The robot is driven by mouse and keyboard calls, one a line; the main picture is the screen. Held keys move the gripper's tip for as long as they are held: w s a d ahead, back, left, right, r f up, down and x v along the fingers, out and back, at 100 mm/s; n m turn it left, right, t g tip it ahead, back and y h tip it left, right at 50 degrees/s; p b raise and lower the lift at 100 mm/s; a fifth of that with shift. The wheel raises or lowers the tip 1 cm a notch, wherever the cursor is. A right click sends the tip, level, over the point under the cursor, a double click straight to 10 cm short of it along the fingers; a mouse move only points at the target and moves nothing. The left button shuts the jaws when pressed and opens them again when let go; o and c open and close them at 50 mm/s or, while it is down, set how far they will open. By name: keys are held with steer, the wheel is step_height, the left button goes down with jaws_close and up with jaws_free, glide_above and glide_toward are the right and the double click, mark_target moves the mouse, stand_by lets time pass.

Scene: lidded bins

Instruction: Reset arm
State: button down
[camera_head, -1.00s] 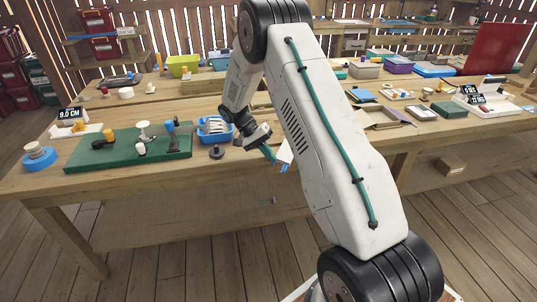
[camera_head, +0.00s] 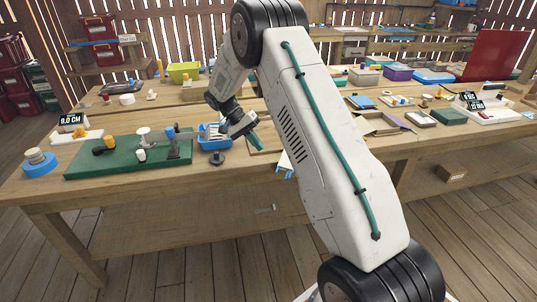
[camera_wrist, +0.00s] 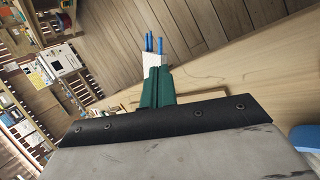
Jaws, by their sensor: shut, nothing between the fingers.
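My gripper (camera_head: 257,145) is shut and empty, with its green fingers pressed together. It hangs over the near workbench, just right of a blue bin (camera_head: 213,146). In the wrist view the shut fingers (camera_wrist: 158,72) point toward a white piece with blue prongs (camera_wrist: 155,58) at the bench's front edge. My arm's upper link crosses the middle of the head view and hides part of the bench.
A green board (camera_head: 120,168) with several small fixtures lies on the left of the bench. A dark knob (camera_head: 217,159) stands before the blue bin. Trays, boxes and a digital scale (camera_head: 488,107) sit to the right.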

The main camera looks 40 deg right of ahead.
steer(key=shift+w+a+r, duration=0.35)
steer(key=shift+w, duration=0.25)
steer(key=shift+w+a+r, duration=0.3)
steer(key=shift+w+r, duration=0.05)
steer(key=shift+w, duration=0.25)
steer(key=s+a+r+n+t+y, duration=0.1)
steer(key=s+a+r, duration=0.4)
steer(key=s, duration=0.8)
steer(key=s+a+r+n+t+y, duration=0.1)
steer(key=s+a+r+n+t, duration=0.3)
steer(key=s+r, duration=0.4)
steer(key=s+a+r+n+t+y, duration=0.2)
steer(key=s+a+r, duration=0.4)
steer(key=s, duration=1.4)
steer(key=r+n+t, duration=0.1)
steer(key=n, duration=0.1)
steer(key=shift+a+r+n, duration=0.15)
steer(key=shift+a+n, duration=0.25)
